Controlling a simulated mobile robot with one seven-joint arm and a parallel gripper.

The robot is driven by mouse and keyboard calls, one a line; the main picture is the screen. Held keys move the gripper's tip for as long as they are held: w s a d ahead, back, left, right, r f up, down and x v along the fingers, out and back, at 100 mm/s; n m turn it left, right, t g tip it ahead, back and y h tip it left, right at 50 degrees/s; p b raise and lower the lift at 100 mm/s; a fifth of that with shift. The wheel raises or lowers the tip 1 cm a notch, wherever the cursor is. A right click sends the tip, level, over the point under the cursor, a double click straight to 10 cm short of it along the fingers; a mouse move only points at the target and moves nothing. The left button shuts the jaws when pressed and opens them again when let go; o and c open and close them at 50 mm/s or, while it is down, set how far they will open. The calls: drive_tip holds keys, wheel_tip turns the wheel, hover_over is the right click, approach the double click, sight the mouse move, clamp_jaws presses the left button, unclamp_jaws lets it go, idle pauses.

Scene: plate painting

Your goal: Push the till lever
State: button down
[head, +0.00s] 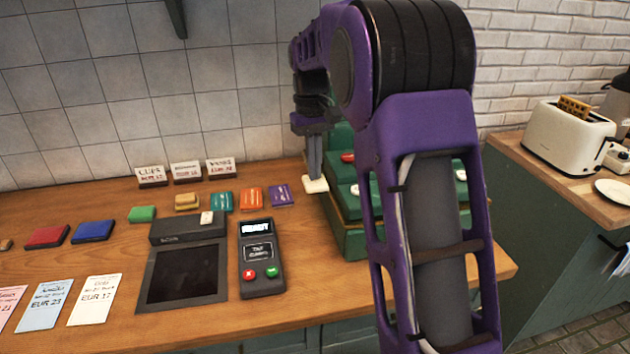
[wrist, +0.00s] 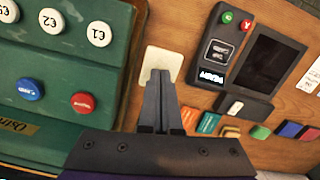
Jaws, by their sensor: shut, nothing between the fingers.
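The green till (head: 347,238) stands on the wooden counter, partly hidden behind my arm. In the wrist view the till (wrist: 55,70) fills the left, with white, blue and red round keys. A cream square piece (wrist: 162,63), which looks like the till lever's end, sits beside the till's side; it also shows in the head view (head: 316,185). My gripper (wrist: 158,76) is shut and empty, pointing down. Its fingertips overlap the near edge of the cream piece in the wrist view; I cannot tell whether they touch. In the head view my gripper (head: 315,172) is just above it.
A card terminal (head: 261,258) and a dark flat screen unit (head: 185,272) lie left of the till. Small coloured blocks, price signs (head: 187,173) and price cards (head: 95,299) are spread further left. A toaster (head: 570,135) stands on a separate counter at right.

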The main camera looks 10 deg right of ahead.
sight(315, 182)
drive_tip(key=shift+f+b, duration=1)
drive_tip(key=shift+f, duration=1)
drive_tip(key=shift+w+r+p, duration=0.1)
drive_tip(key=shift+r+p, duration=0.2)
drive_tip(key=shift+p, duration=0.1)
drive_tip(key=w, duration=0.2)
drive_tip(key=p, duration=0.1)
drive_tip(key=shift+w+a+r, duration=0.3)
drive_tip(key=shift+w+a, duration=0.05)
drive_tip(key=shift+w, duration=0.05)
wheel_tip(315, 182, up, 17)
drive_tip(key=w, duration=0.1)
drive_tip(key=shift+w+r, duration=0.15)
drive_tip(key=shift+w, duration=0.15)
drive_tip(key=shift+a, duration=0.1)
